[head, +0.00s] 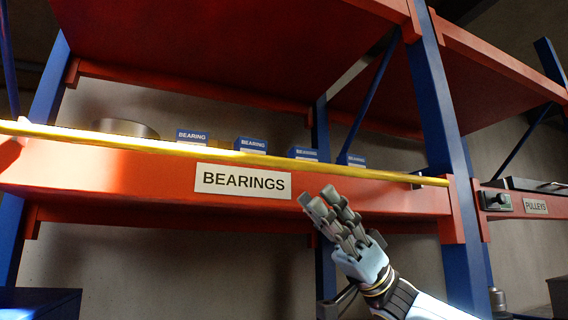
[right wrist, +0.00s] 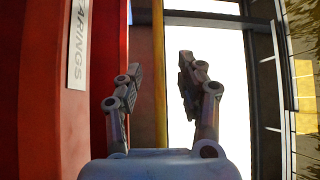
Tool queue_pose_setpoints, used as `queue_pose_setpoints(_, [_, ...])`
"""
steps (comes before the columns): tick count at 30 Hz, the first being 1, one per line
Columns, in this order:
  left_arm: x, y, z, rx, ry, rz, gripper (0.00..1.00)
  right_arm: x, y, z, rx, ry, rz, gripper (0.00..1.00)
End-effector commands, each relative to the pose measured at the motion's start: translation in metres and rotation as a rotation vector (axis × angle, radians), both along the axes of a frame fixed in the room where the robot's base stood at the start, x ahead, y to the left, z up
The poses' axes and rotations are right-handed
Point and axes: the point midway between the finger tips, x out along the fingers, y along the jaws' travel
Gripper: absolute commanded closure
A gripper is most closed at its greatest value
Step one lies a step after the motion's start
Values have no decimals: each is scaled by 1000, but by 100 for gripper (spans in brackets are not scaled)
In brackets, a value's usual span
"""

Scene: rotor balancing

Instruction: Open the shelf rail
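The yellow shelf rail (head: 225,154) runs across the front of the shelf, above the red beam (head: 120,178) with the BEARINGS label (head: 243,181). Its right end sits near the blue upright. My right gripper (head: 328,205) is in front of the beam, just right of the label and below the rail. In the right wrist view the gripper (right wrist: 160,70) is open, its fingers apart, with the yellow rail (right wrist: 160,50) showing between them. I see no contact with the rail. My left gripper is not in view.
Several blue bearing boxes (head: 250,145) and a round metal dish (head: 125,128) stand on the shelf behind the rail. A blue upright (head: 440,110) is to the right, with a PULLEYS shelf (head: 520,202) beyond it. The space below the beam looks open.

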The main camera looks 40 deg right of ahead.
Motion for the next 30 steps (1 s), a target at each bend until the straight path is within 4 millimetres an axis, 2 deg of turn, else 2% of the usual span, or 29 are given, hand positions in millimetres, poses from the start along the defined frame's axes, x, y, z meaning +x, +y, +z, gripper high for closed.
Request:
queue_pose_setpoints(1, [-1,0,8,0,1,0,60,0,8,12,4,-4,2,62])
queue_pose_setpoints(3, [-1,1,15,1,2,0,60,1,18,22,4,-3,1,62])
queue_pose_setpoints(10, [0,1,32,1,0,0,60,4,47,50,5,-2,0,62])
queue_pose_setpoints(15, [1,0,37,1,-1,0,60,5,58,58,2,0,-2,62])
queue_pose_setpoints(24, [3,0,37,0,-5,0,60,6,60,59,2,2,-3,62])
queue_pose_setpoints(30, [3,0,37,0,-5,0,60,6,60,59,2,2,-2,87])
